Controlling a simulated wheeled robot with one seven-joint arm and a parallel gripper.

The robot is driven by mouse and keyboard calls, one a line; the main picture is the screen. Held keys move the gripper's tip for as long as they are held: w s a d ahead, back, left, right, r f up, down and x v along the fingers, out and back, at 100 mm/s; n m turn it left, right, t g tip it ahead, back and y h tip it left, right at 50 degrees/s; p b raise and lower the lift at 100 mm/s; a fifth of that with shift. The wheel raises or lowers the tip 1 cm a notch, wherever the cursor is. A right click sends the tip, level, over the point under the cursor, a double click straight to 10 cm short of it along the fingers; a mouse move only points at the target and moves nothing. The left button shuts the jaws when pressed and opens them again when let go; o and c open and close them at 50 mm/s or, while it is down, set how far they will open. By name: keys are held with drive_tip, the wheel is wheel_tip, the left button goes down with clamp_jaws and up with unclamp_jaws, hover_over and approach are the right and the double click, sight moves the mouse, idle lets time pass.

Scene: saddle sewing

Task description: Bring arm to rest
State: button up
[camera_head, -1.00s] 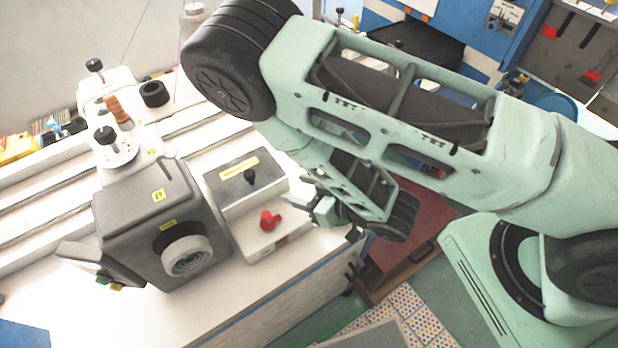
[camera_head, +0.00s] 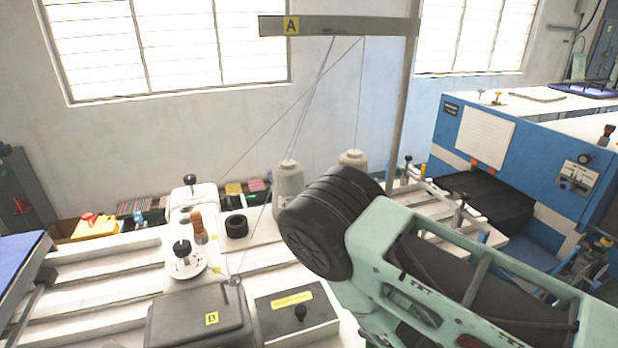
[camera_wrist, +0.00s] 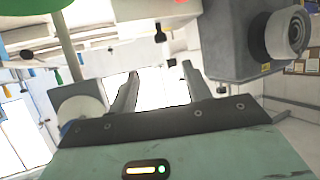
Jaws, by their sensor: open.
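My green arm (camera_head: 470,270) with its black joint covers rises from the lower right in the head view, its elbow in front of the sewing bench. My gripper is outside the head view. In the wrist view my gripper (camera_wrist: 158,85) has its two dark fingers apart, with nothing between them. A grey machine head with a round knob (camera_wrist: 285,35) is at the upper right of the wrist view, apart from the fingers.
A post (camera_head: 398,100) carries a bar marked A (camera_head: 330,26). A blue machine (camera_head: 530,150) stands at right.

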drive_tip(key=a+f+m+g+h+b, duration=0.2)
drive_tip(key=a+g+h+b, duration=0.25)
drive_tip(key=b, duration=0.65)
drive_tip(key=s+d+r+n+g+h+b, duration=0.1)
drive_tip(key=s+d+r+g+b, duration=0.2)
drive_tip(key=s, duration=0.3)
drive_tip(key=s+d+r+n+g+h+b, duration=0.1)
drive_tip(key=s+d+r+g+h+b, duration=0.1)
drive_tip(key=s, duration=0.5)
wheel_tip(320, 180, up, 2)
drive_tip(key=d+g+b, duration=0.1)
drive_tip(key=b, duration=0.1)
drive_tip(key=shift+s+d+b, duration=0.2)
drive_tip(key=shift+d+b, duration=0.05)
drive_tip(key=shift+b, duration=0.05)
idle(0.5)
